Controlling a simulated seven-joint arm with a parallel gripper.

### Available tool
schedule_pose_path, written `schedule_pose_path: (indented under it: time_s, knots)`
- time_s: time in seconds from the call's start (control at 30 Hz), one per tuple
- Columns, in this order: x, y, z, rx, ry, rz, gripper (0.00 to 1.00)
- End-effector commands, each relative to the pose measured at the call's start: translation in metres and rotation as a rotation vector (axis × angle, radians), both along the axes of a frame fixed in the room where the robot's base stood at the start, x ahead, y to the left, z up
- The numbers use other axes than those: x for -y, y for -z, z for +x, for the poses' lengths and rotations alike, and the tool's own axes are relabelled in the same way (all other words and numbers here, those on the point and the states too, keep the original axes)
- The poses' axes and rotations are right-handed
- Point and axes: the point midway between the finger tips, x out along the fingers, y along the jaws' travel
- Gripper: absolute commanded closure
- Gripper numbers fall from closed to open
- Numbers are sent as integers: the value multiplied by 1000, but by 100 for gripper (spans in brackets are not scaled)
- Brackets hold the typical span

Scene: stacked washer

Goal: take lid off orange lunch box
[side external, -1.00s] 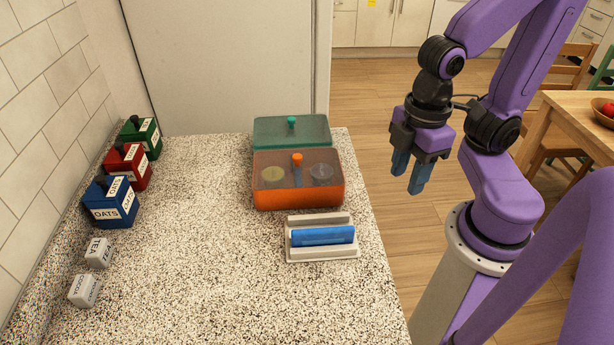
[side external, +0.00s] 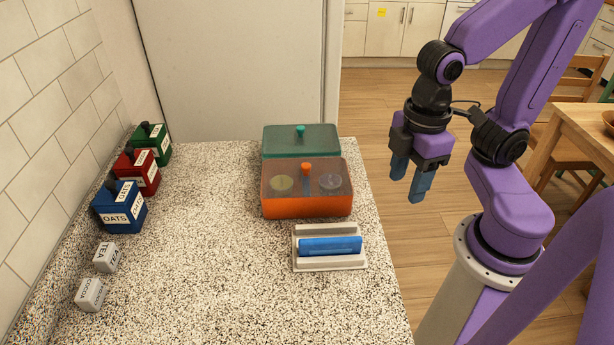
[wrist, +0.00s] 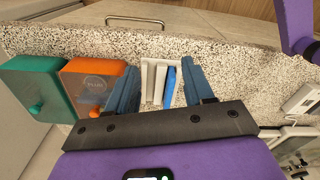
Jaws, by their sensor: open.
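The orange lunch box (side external: 306,208) stands on the speckled counter, with its translucent lid (side external: 330,170) on top and an orange knob (side external: 306,168) in the lid's middle. Round shapes show through the lid. In the wrist view the orange lunch box (wrist: 80,70) is left of the fingers, and the left finger covers part of it. My gripper (side external: 408,182) is open and empty, off the counter's right edge and to the right of the box. In the wrist view my gripper's two blue fingers (wrist: 162,90) are spread apart.
A teal lidded box (side external: 280,141) stands directly behind the orange one. A white holder (side external: 302,265) with a blue piece (side external: 330,246) is in front. Blue (side external: 120,210), red (side external: 140,175) and green (side external: 155,143) canisters and small grey blocks line the left wall. The counter's middle is clear.

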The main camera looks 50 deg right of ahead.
Motion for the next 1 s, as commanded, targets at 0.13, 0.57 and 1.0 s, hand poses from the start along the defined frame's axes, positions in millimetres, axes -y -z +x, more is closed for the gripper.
schedule_pose_path:
  time_s: [0.13, 0.57, 1.0]
  knots:
    - [-16, -18, 35, 1, 47, -2, 48]
    - [-39, -73, 142, -6, 184, -15, 48]
    - [-31, -112, 209, -16, 285, -23, 48]
